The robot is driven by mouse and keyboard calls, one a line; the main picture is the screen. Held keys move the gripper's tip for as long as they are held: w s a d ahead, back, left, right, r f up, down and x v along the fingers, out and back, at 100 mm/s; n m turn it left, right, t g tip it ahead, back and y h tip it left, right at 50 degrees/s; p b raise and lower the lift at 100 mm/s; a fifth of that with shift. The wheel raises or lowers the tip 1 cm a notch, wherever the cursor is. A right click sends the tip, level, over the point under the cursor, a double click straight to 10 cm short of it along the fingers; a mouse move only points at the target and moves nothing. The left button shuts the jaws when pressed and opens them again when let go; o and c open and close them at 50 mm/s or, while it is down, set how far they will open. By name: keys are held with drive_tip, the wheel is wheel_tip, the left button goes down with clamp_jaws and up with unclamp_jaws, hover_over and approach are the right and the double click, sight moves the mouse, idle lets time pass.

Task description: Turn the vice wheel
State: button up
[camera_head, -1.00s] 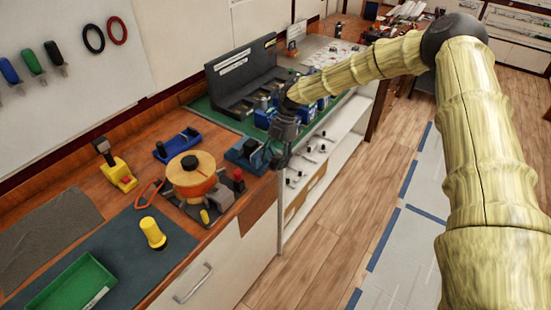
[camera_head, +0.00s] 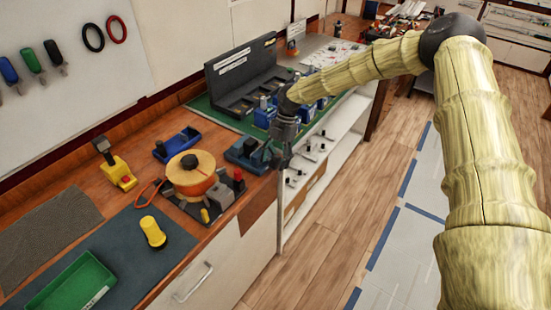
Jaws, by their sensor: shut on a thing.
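A small blue vice (camera_head: 246,154) stands on the wooden bench at its front edge, right of the round orange-and-wood spool. My gripper (camera_head: 276,162) reaches down at the right-hand end of this vice, just off the bench edge. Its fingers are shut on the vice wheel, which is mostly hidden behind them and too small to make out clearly. I cannot tell the wheel's angle.
The spool (camera_head: 192,176) stands close left of the vice, with a red-topped part (camera_head: 238,180) between. Several blue devices (camera_head: 265,115) sit behind my gripper on a green mat. A white open shelf (camera_head: 325,150) is below right. The floor is clear.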

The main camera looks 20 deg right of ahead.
drive_tip(key=shift+s+d+f, duration=0.1)
drive_tip(key=shift+c, duration=0.8)
drive_tip(key=shift+w+d+r+p, duration=0.3)
drive_tip(key=shift+w+d+r, duration=0.15)
drive_tip(key=shift+d+r, duration=0.4)
drive_tip(key=shift+w+d+r+p, duration=0.35)
drive_tip(key=shift+w+d+r, duration=0.5)
drive_tip(key=shift+r, duration=0.35)
drive_tip(key=shift+w+d+r+p, duration=0.35)
drive_tip(key=shift+w+d+r, duration=0.55)
drive_tip(key=shift+r, duration=0.3)
drive_tip(key=shift+w+d+r+p, duration=0.35)
drive_tip(key=shift+w+d+r, duration=0.35)
drive_tip(key=shift+d+r, duration=0.4)
drive_tip(key=shift+a+r, duration=0.1)
drive_tip(key=shift+r, duration=0.05)
drive_tip(key=v, duration=1.2)
